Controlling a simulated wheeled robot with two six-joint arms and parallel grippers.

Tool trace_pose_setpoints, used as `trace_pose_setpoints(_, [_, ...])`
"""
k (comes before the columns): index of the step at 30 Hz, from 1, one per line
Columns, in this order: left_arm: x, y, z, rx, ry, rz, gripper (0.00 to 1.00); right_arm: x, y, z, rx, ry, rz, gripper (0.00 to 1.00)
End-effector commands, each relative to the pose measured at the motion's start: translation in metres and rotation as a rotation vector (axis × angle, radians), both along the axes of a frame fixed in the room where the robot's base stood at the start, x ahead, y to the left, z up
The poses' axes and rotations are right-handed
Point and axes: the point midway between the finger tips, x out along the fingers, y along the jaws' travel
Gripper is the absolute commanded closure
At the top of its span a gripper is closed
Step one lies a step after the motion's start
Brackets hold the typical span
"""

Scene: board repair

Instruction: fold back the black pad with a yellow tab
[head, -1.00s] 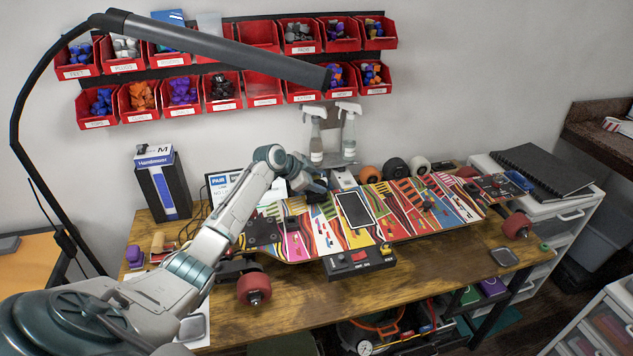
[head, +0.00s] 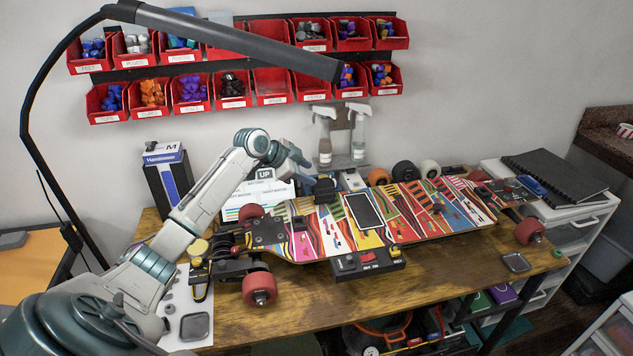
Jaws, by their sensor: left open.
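A black box (head: 350,268) with a red switch and a yellow tab (head: 395,252) sits at the front edge of the colourful skateboard deck (head: 320,240). A small dark raised piece (head: 325,190) stands at the deck's back edge; I cannot tell whether it is the black pad, and no yellow shows on it. My left gripper (head: 306,166) is open, just above and left of that piece, with its fingers small and hard to make out. It appears empty. My right gripper is not in view.
Red wheels (head: 259,288) stick out at the deck's left end. A dark phone-like panel (head: 364,210) lies on the deck. Spray bottles (head: 325,138) and a printed card (head: 262,194) stand behind. The wooden bench (head: 330,305) is clear in front.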

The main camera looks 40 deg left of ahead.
Motion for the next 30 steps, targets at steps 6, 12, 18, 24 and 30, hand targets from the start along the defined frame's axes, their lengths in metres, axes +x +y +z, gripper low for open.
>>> trace_pose_setpoints(6, [-0.012,0.005,0.011,0.000,0.001,0.000,0.56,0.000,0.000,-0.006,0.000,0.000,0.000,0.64])
trace_pose_setpoints(12, [-0.013,0.005,0.013,-0.001,0.001,-0.001,0.56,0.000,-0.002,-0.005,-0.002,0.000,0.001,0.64])
trace_pose_setpoints(18, [-0.013,0.005,0.013,0.000,0.001,-0.001,0.56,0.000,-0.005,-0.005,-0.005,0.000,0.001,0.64])
trace_pose_setpoints(24, [-0.013,0.005,0.013,0.000,0.001,-0.001,0.56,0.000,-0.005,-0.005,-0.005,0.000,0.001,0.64])
trace_pose_setpoints(30, [-0.013,0.005,0.013,0.000,0.001,-0.001,0.56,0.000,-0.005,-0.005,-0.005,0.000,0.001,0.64])
